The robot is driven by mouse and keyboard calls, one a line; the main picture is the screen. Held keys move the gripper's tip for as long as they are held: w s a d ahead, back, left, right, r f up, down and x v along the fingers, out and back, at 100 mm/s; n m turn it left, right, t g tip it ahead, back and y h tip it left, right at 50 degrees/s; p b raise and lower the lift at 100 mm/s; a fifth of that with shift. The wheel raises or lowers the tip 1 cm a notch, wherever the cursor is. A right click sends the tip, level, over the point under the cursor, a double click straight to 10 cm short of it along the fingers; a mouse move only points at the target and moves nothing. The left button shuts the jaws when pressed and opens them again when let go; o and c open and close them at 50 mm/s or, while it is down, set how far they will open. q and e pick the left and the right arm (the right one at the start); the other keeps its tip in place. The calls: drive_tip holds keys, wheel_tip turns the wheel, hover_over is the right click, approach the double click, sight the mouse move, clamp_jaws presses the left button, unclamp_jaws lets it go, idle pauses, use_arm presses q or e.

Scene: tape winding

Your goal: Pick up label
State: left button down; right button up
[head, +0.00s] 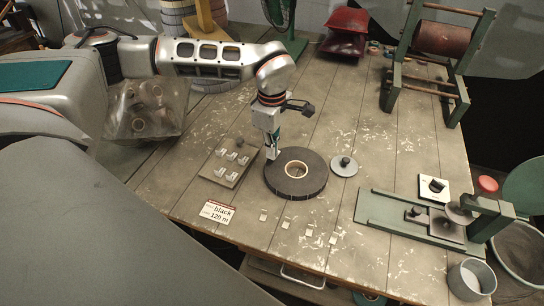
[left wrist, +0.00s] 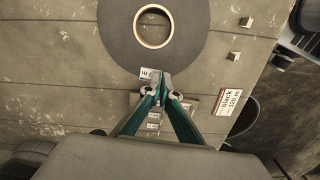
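My left gripper (head: 272,153) points down over the table, just left of a black tape roll (head: 313,180) with a pale core. Its fingers are drawn together at the tips in the left wrist view (left wrist: 160,79). A small white label (left wrist: 147,73) with dark print sits at the fingertips, beside the rim of the tape roll (left wrist: 190,55), and appears pinched between them. More small white labels (head: 231,158) stand on a board (head: 214,176) left of the gripper. Some show between the fingers in the left wrist view. My right gripper is not in view.
A "black 120 m" card (head: 218,211) lies at the front edge, near several small pale blocks (head: 286,225). A round disc with a black knob (head: 344,164) is right of the roll. A green device (head: 400,218) and a roller stand (head: 440,65) occupy the right.

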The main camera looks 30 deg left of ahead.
use_arm(q)
wheel_tip(320, 180, up, 16)
drive_tip(key=shift+r+p, duration=0.15)
drive_tip(key=shift+p, duration=0.25)
drive_tip(key=shift+r, duration=0.15)
drive_tip(key=shift+r+p, duration=0.25)
drive_tip(key=shift+p, duration=0.25)
drive_tip(key=shift+r+p, duration=0.45)
drive_tip(key=shift+p, duration=0.15)
drive_tip(key=shift+r+p, duration=0.3)
drive_tip(key=shift+p, duration=0.05)
drive_tip(key=shift+r+p, duration=0.55)
drive_tip(key=shift+p, duration=0.15)
